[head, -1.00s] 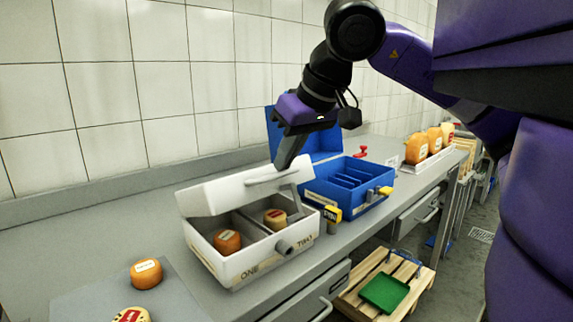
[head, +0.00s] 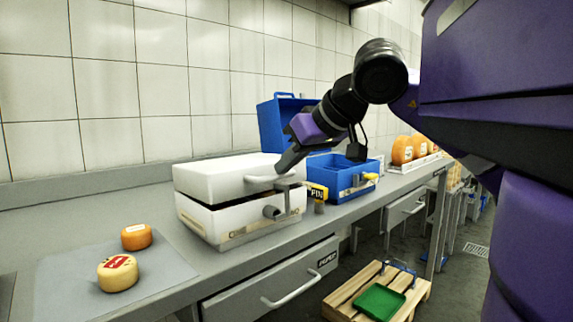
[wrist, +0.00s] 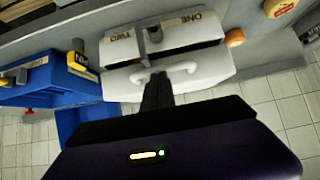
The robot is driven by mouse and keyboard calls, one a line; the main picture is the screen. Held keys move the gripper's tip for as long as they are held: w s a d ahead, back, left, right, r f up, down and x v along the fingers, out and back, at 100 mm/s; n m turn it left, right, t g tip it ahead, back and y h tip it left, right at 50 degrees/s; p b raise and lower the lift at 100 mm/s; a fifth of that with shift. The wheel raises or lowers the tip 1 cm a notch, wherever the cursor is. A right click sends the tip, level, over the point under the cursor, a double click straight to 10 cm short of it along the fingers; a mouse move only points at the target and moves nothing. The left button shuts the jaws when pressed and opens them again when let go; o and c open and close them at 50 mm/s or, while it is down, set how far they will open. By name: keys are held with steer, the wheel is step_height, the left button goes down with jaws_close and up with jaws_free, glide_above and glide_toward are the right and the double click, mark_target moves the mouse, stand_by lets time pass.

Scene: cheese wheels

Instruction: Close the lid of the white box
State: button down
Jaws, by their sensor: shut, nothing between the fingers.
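The white box (head: 240,222) stands on the steel counter in the head view. Its lid (head: 222,178) is tilted low over it, with a narrow dark gap between lid and base at the front. The inside is hidden. The lid has a white handle (head: 268,179) at its front, also visible in the wrist view (wrist: 164,73). My gripper (head: 284,168) is shut and empty, at the right part of the lid near the handle. In the wrist view the fingers (wrist: 157,90) reach to the lid by the handle; I cannot tell if they touch.
An open blue box (head: 340,185) stands to the right, behind a yellow-labelled tag (head: 317,191). Two cheese wheels (head: 118,273) (head: 136,237) lie on a grey mat at the left. A wooden pallet (head: 350,290) with a green tray is on the floor.

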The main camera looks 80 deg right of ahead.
steer(key=shift+s+a+f+b, duration=0.1)
steer(key=shift+s+f+b, duration=0.1)
steer(key=shift+f+b, duration=0.3)
steer(key=shift+s+a+f+b, duration=0.15)
steer(key=shift+f+b, duration=0.15)
steer(key=shift+f, duration=0.35)
step_height(320, 180, up, 20)
steer(key=p, duration=0.6)
